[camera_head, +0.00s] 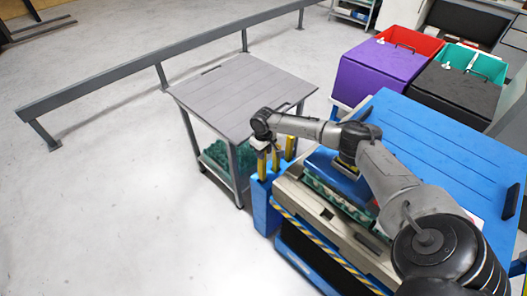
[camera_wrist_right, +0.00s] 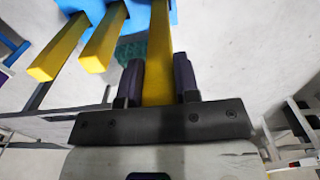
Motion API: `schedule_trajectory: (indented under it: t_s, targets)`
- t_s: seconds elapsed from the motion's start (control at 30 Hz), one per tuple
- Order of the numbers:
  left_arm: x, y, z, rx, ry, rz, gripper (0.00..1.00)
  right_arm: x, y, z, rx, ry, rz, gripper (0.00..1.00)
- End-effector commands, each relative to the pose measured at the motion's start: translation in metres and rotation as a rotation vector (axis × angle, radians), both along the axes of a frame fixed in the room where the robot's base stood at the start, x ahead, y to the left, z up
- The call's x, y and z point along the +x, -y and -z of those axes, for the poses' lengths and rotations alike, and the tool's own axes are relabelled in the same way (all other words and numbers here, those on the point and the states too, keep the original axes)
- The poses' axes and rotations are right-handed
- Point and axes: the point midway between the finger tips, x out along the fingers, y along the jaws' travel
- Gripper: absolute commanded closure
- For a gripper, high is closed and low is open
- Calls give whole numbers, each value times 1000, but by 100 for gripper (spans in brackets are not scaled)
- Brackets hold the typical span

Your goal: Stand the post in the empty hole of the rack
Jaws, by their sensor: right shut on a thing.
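My right gripper (camera_head: 262,148) is shut on a yellow post (camera_head: 261,167) above the blue rack (camera_head: 262,208) in the head view. The same held post (camera_wrist_right: 158,55) sits between the two dark fingers of the gripper (camera_wrist_right: 158,80) in the right wrist view. Its lower end is at the rack's top near the left side; whether it is inside a hole I cannot tell. Two other yellow posts (camera_head: 275,161) (camera_head: 290,148) stand upright in the rack beside it. They also show left of the held post in the wrist view (camera_wrist_right: 62,48) (camera_wrist_right: 104,38). My left gripper is not in view.
A grey cart (camera_head: 240,90) with green trays (camera_head: 216,152) on its lower shelf stands behind the rack. A blue-topped bench (camera_head: 430,135) is at right, with a purple box (camera_head: 378,72) and a black box (camera_head: 455,90) beyond it. Open floor lies left.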

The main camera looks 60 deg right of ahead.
Motion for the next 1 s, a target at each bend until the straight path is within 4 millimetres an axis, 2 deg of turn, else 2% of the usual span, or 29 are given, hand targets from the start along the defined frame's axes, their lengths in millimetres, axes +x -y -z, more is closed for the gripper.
schedule_trajectory:
  t_s: [1.0]
  targets:
    - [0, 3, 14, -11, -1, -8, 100, 0, -2, 38, 2, -3, -3, 100]
